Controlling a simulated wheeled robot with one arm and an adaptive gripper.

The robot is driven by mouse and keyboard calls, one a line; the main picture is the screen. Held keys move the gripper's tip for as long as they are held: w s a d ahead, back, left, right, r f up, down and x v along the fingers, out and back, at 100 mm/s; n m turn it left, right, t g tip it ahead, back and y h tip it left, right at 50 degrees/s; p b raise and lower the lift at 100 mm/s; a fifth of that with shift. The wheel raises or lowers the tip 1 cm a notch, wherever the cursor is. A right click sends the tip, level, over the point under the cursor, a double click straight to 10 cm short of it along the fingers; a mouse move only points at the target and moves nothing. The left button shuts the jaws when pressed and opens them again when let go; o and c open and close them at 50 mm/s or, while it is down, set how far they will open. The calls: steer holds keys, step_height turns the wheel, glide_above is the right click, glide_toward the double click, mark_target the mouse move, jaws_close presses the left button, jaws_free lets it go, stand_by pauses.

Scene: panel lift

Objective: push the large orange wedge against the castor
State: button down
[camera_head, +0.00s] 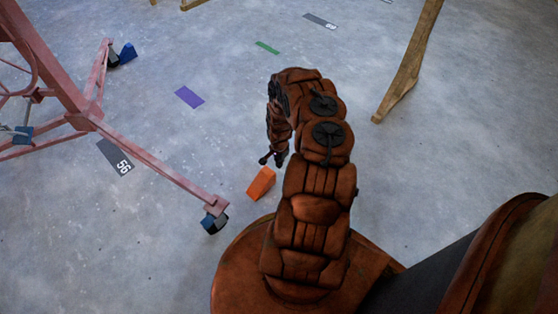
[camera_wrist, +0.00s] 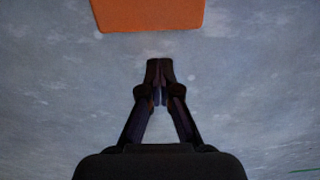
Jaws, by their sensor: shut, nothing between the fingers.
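The large orange wedge (camera_head: 262,182) lies on the floor in the head view, to the right of the near castor and apart from it. In the wrist view the orange wedge (camera_wrist: 150,14) shows at the top edge, cut off by the frame. The castor (camera_head: 214,222) is dark with a blue part, at the near end of a pink leg. My gripper (camera_wrist: 159,68) is shut and empty, just short of the wedge with bare floor showing between. In the head view my gripper (camera_head: 272,158) is small, above and right of the wedge, partly hidden by my arm.
The pink lift frame (camera_head: 75,100) stands at left. Its far leg has another castor with a blue wedge (camera_head: 127,53). A dark floor plate marked 56 (camera_head: 115,157) and a purple strip (camera_head: 189,97) lie flat. A wooden leg (camera_head: 408,70) stands at right. Floor between wedge and castor is clear.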

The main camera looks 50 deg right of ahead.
mark_target(273, 172)
steer(key=f, duration=0.1)
steer(key=f+b, duration=0.1)
steer(key=shift+a+f, duration=0.3)
steer(key=shift+f, duration=0.05)
steer(key=shift+a, duration=0.75)
steer(key=shift+w+a+b, duration=0.1)
steer(key=shift+a+b, duration=0.2)
steer(key=shift+a, duration=0.6)
steer(key=shift+r, duration=0.1)
